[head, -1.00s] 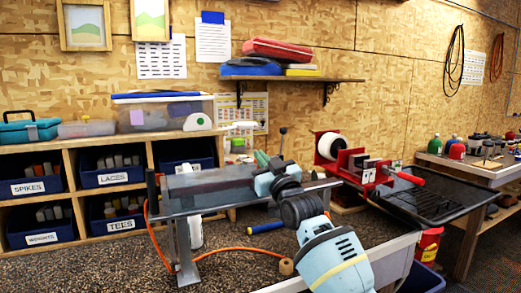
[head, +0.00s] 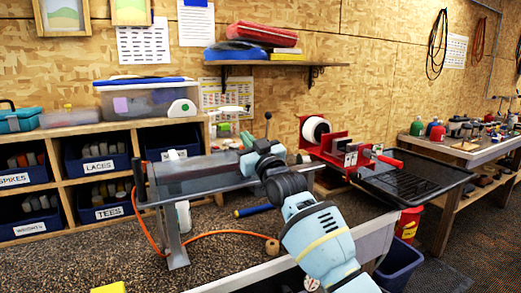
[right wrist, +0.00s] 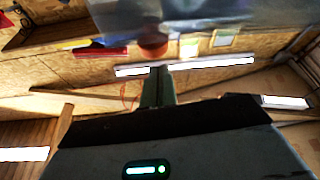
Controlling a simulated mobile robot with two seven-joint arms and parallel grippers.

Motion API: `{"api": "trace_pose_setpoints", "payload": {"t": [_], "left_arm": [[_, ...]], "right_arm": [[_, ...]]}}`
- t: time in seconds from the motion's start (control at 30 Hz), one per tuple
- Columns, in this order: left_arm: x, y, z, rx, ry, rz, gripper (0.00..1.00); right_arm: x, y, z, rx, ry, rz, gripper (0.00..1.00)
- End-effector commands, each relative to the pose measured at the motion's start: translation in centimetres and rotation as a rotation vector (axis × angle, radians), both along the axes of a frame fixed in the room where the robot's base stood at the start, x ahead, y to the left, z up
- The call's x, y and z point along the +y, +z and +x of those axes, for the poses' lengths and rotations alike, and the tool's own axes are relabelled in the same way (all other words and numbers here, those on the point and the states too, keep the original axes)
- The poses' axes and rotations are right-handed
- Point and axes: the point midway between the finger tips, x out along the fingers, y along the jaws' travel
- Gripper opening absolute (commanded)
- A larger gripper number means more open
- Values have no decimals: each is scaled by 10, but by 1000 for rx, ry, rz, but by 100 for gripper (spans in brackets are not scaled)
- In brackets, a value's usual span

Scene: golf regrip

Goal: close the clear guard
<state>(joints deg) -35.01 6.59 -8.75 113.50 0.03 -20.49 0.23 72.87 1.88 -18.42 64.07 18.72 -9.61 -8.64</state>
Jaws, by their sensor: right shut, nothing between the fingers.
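The clear guard (head: 200,174) is a see-through smoky panel on a grey metal stand (head: 174,235), left of my right arm in the head view. It looks low and nearly flat over the stand; its exact angle is hard to tell. My right gripper (head: 246,140) is shut and empty at the guard's right end. I cannot tell whether it touches the guard. In the right wrist view the shut fingers (right wrist: 158,86) point toward a blurred see-through sheet (right wrist: 215,22), probably the guard. My left gripper is out of view.
A red clamp fixture (head: 335,145) with a white roll and a black tray (head: 415,180) stand to the right. An orange hose (head: 215,233) loops below the stand. Shelves with blue bins (head: 100,170) are at left, and a blue bin (head: 398,265) is at lower right.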

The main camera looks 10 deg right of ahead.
Motion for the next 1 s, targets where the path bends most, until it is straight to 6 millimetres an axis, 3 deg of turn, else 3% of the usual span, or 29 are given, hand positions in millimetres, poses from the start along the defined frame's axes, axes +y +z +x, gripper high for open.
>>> {"api": "trace_pose_setpoints", "payload": {"t": [0.03,0.2,0.7,1.0], "left_arm": [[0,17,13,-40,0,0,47],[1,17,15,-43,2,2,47],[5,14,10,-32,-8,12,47],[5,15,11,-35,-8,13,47]], "right_arm": [[-1,34,-9,-26,-1,0,0],[-6,12,-26,-14,0,1,0],[-23,-11,-84,-17,-1,1,0],[-26,-15,-95,-18,-1,1,0]]}}
